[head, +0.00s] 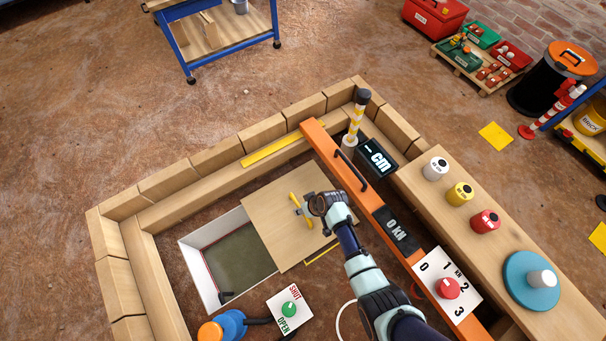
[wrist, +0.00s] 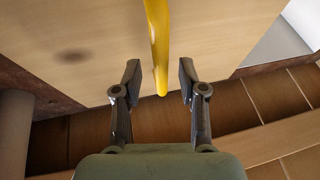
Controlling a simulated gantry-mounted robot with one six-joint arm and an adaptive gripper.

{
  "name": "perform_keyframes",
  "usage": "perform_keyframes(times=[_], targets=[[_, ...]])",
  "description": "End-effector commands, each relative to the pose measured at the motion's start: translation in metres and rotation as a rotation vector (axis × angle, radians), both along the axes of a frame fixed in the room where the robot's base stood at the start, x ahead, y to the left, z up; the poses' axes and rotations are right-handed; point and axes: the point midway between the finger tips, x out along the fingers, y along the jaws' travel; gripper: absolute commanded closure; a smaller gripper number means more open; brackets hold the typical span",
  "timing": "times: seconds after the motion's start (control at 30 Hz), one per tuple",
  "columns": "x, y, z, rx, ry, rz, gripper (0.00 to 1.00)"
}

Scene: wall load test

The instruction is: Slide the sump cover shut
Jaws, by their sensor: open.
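The sump cover (head: 275,231) is a flat pale wooden board lying over the right part of the sump. The left part of the white-walled sump (head: 201,284) is uncovered and shows a murky floor. A yellow bar handle (head: 296,203) stands on the cover. My gripper (head: 308,209) is at the handle, over the cover. In the wrist view my gripper (wrist: 158,80) is open, and the end of the yellow handle (wrist: 157,45) shows between its two fingers, with gaps on both sides.
An orange beam (head: 336,165) with a black handle runs along the right of the cover. A SHUT/OPEN panel (head: 289,309) with a green knob stands near the sump's front. Wooden blocks (head: 168,185) wall the pit. A red-knob dial panel (head: 448,288) is at right.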

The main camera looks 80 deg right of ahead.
Motion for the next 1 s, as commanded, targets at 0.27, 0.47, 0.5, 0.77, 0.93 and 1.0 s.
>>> perform_keyframes(times=[0.27,0.47,0.5,0.77,0.93,1.0], targets=[[0.0022,-0.0008,-0.0023,-0.001,-0.001,0.001,0.59],[0.0021,-0.0008,-0.0023,-0.001,-0.001,0.001,0.89],[0.0020,-0.0007,-0.0023,-0.001,-0.001,0.001,0.95],[0.0020,-0.0006,-0.0024,-0.001,-0.001,0.001,1.00],[0.0021,-0.0002,-0.0021,-0.001,0.000,-0.001,1.00],[0.0022,0.0007,-0.0016,0.000,0.001,-0.007,1.00]])
